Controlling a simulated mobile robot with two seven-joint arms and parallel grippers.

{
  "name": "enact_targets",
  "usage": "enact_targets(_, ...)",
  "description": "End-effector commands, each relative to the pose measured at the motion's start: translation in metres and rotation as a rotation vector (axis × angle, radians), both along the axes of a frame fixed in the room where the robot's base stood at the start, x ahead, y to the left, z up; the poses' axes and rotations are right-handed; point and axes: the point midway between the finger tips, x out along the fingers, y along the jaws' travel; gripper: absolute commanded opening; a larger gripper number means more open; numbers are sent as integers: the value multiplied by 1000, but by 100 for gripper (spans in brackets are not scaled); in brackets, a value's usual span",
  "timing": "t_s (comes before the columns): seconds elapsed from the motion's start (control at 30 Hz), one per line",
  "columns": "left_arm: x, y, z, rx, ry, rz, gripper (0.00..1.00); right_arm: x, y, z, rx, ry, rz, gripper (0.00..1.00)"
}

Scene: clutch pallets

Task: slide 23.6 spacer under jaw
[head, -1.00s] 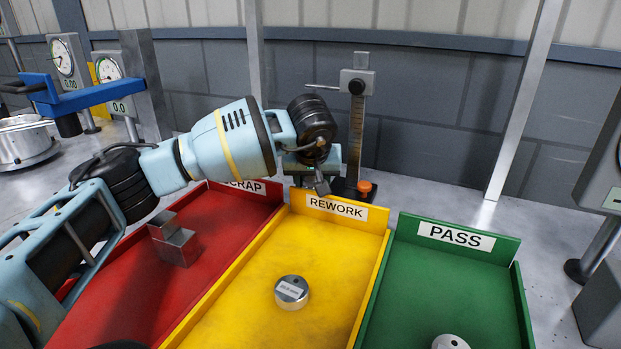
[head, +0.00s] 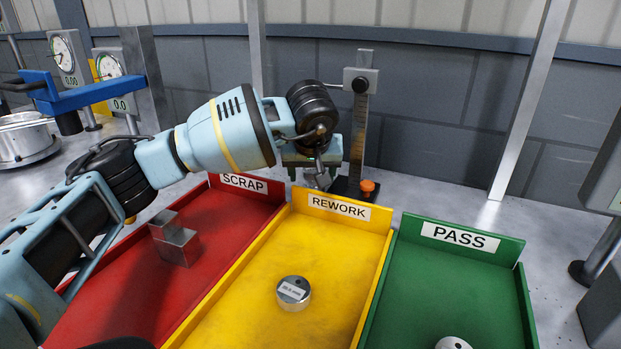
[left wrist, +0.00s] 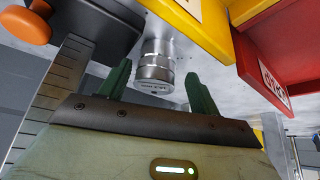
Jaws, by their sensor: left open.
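My left gripper (head: 320,172) points down beside the height gauge, behind the SCRAP and REWORK trays. In the left wrist view its two green fingers (left wrist: 158,70) are open. A silver cylindrical spacer (left wrist: 155,65) with a label stands between and just beyond the fingertips; the label is too small to read. Gaps show on both sides of it. My right gripper is not in view.
The gauge's orange knob (head: 368,186) sits close right of the gripper. A red SCRAP tray (head: 276,208) holds metal blocks (head: 178,247). The yellow REWORK tray (head: 380,262) holds a labelled cylinder (head: 293,292). The green PASS tray (head: 470,275) holds another. Dial gauges (head: 110,68) stand left.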

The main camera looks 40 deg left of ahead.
Motion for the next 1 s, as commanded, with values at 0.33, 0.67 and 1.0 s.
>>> enact_targets(0.33,-19,-14,42,-1,-4,-6,70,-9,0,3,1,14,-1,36)
enact_targets(0.67,-22,-14,44,1,0,-3,70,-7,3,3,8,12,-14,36)
enact_targets(1.0,-22,-13,45,2,-1,-2,70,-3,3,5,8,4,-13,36)
